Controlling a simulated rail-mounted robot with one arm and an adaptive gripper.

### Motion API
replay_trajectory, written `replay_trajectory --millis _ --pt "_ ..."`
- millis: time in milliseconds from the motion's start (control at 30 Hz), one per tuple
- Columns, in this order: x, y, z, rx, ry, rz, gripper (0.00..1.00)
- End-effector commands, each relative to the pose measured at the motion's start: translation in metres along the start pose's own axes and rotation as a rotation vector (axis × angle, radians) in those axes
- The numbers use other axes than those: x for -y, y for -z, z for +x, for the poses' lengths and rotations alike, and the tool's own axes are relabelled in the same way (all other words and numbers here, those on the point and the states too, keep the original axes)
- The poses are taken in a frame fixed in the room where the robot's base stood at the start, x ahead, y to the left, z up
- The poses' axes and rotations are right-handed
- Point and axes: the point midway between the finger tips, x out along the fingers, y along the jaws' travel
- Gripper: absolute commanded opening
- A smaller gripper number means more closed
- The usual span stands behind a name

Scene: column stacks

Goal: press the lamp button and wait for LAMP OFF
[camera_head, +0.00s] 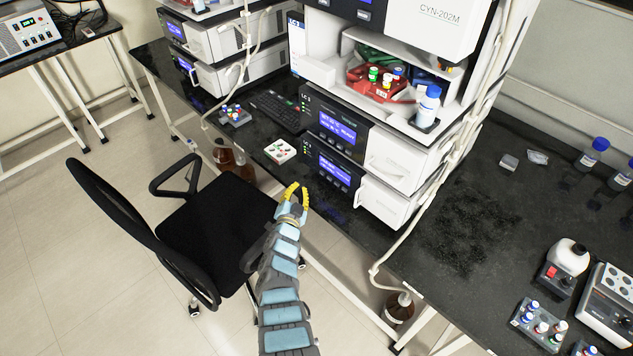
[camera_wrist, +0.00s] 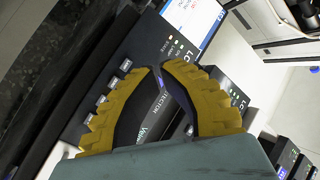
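My gripper (camera_head: 294,187) reaches toward the front of the instrument stack. Its yellow curved fingers have their tips close together with nothing visible between them; they also show in the wrist view (camera_wrist: 160,68). In front of it is the lower dark control panel with a blue display (camera_head: 335,170). A similar panel with a blue display (camera_head: 338,126) sits above it. The wrist view shows a row of small panel buttons (camera_wrist: 113,82) beside the left finger. The fingers hide part of the panel. I cannot tell which button is the lamp button, read the lamp status, or tell whether the fingers touch the panel.
A black office chair (camera_head: 215,225) stands left of my arm. A small white tray (camera_head: 280,151) and a keyboard (camera_head: 275,108) lie on the bench left of the stack. Tubing (camera_head: 408,235) hangs at the stack's right. Brown bottles (camera_head: 399,307) stand below the bench.

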Motion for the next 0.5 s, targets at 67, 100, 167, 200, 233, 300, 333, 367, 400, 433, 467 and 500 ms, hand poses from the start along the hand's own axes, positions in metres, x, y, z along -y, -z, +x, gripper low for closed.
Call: replay_trajectory --millis 67,100,167,200,233,300,333,367,400,433,467,500 --pt "-0.001 -0.014 0.005 0.031 -0.007 0.010 0.00" --pt "-0.001 -0.019 0.006 0.044 -0.011 0.014 0.00" --pt "-0.001 -0.024 0.007 0.059 -0.016 0.018 0.00" --pt "-0.001 -0.026 0.008 0.066 -0.017 0.020 0.00" --pt "0.000 -0.027 0.008 0.069 -0.019 0.021 0.00" --pt "0.000 -0.028 0.009 0.074 -0.020 0.022 0.00" --pt "0.001 -0.028 0.009 0.075 -0.020 0.023 0.00" --pt "0.001 -0.028 0.009 0.076 -0.020 0.023 0.00" --pt "0.001 -0.028 0.009 0.076 -0.020 0.023 0.00" --pt "0.001 -0.028 0.009 0.076 -0.020 0.023 0.00" --pt "0.001 -0.028 0.009 0.076 -0.020 0.023 0.00" --pt "0.001 -0.028 0.008 0.075 -0.020 0.023 0.00"
